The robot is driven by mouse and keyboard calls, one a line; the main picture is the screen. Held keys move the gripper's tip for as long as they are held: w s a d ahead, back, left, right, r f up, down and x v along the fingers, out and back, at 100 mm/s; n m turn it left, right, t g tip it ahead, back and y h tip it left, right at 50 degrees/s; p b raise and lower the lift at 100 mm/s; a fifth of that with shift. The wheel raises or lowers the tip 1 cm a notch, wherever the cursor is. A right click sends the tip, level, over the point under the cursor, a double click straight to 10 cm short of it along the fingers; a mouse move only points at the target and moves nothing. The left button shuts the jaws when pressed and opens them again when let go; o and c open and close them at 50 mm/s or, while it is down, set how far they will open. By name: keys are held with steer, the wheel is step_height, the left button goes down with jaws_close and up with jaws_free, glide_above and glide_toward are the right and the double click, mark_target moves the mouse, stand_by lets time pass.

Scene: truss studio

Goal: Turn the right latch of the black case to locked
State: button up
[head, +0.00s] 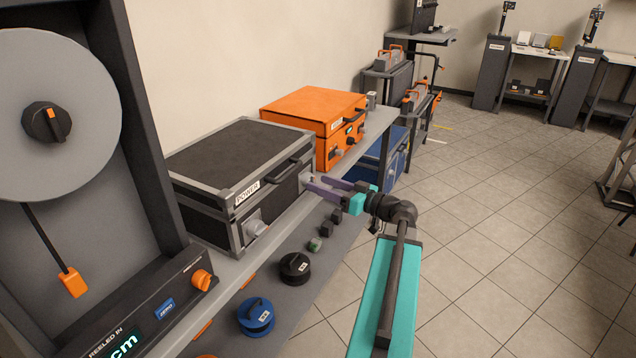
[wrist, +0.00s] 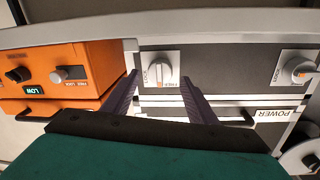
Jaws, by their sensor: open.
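The black case (head: 235,155) has grey edges and a "POWER" label and stands on the grey bench. In the wrist view, which is upside down, its dark front (wrist: 225,70) fills the right. The right latch (wrist: 158,68) is a pale knob on a light plate with lettering, its grip bar upright in that view. The left latch (head: 255,228) shows in the head view and at the right of the wrist view (wrist: 300,70). My gripper (head: 309,184) is open, its purple fingers (wrist: 157,84) on either side of the right latch. I cannot tell whether they touch it.
An orange case (head: 315,112) with knobs stands beside the black case, close to my fingers. The black case's handle (head: 287,165) juts from its front. The tiled floor (head: 490,220) to the right is clear.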

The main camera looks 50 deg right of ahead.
steer(key=shift+w+a, duration=0.2)
steer(key=shift+w, duration=0.85)
steer(key=c, duration=1.1)
steer(key=shift+o, duration=0.2)
steer(key=shift+m, duration=0.4)
steer(key=shift+d+m+g+y+p, duration=0.2)
steer(key=shift+m+p, duration=0.7)
steer(key=shift+m, duration=1.8)
steer(key=shift+m+g+y+p, duration=0.25)
steer(key=shift+m+p, duration=0.65)
steer(key=shift+m, duration=1.8)
steer(key=shift+d+m+g+y+p, duration=0.2)
steer(key=shift+m+p, duration=0.7)
steer(key=shift+m, duration=1.8)
steer(key=shift+a, duration=0.15)
